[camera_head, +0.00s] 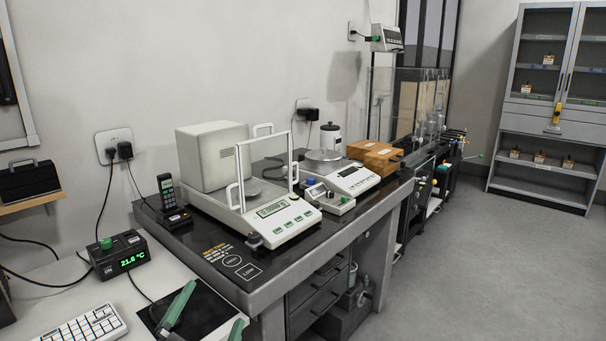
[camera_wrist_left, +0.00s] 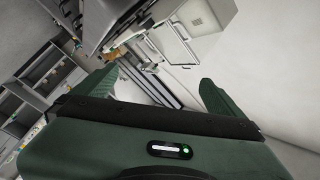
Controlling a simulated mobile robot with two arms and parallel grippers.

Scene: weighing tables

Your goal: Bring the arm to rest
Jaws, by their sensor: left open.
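My left gripper (camera_head: 207,316) shows at the bottom edge of the head view as two green fingers, spread apart, over or near a black mat (camera_head: 205,302) at the front of the white table. Its height above the mat is hard to tell. In the left wrist view the gripper (camera_wrist_left: 160,88) is open, with nothing between its fingers. The rest of the arm is out of the head view. My right gripper is in neither view.
A dark weighing table (camera_head: 220,259) carries a balance (camera_head: 285,220) with a glass shield, a second scale (camera_head: 350,178) and a wooden box (camera_head: 375,153). A keyboard (camera_head: 88,325) and a temperature display (camera_head: 120,255) lie left of the gripper. Grey floor (camera_head: 480,260) is clear at right.

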